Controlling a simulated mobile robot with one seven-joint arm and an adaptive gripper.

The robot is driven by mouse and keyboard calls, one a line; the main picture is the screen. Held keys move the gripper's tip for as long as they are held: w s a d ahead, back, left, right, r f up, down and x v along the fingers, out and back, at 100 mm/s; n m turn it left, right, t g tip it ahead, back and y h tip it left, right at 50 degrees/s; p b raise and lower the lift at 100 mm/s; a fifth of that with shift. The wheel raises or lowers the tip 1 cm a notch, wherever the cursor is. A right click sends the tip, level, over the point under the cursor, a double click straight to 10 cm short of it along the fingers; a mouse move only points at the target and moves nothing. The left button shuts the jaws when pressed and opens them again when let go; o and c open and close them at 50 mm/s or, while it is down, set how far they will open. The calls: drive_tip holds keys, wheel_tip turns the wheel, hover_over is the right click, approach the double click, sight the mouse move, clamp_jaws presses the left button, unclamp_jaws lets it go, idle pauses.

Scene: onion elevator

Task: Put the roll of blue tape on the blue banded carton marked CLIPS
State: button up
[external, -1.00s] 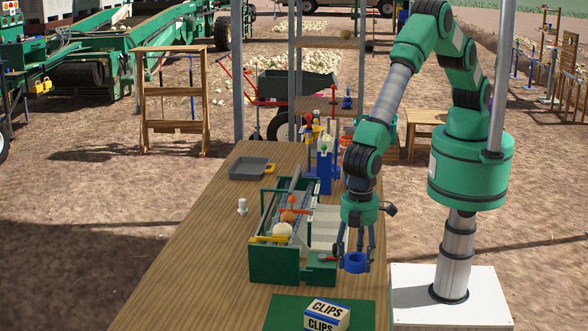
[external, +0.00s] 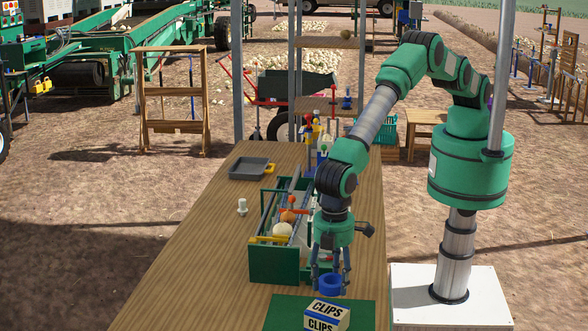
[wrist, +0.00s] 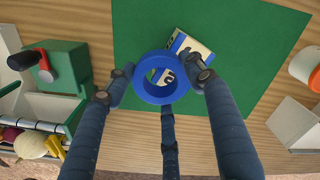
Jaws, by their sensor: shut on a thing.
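My gripper (external: 331,278) is shut on the roll of blue tape (external: 331,285), which hangs level between the fingers. The tape is a thick blue ring in the wrist view (wrist: 148,95). The carton marked CLIPS (external: 328,312) is white with blue bands and lies on a green mat (external: 283,313) at the near end of the table. The tape is held above and just behind the carton in the external view. In the wrist view the carton (wrist: 180,42) shows partly beyond the ring and through its hole, so part of its top is hidden.
A green tool tote (external: 273,264) with an onion and tools stands left of my gripper. A grey tray (external: 250,168) and a small white item (external: 242,207) lie farther back on the wooden table (external: 190,260). The mat around the carton is clear.

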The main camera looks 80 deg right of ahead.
sight(329, 291)
drive_tip(key=shift+w+a, duration=0.15)
drive_tip(key=shift+a, duration=0.05)
drive_tip(key=shift+a, duration=0.1)
drive_tip(key=shift+w+a, duration=0.15)
drive_tip(key=shift+f, duration=1.8)
drive_tip(key=shift+f, duration=0.15)
drive_tip(key=o, duration=1.1)
drive_tip(key=shift+o, duration=0.2)
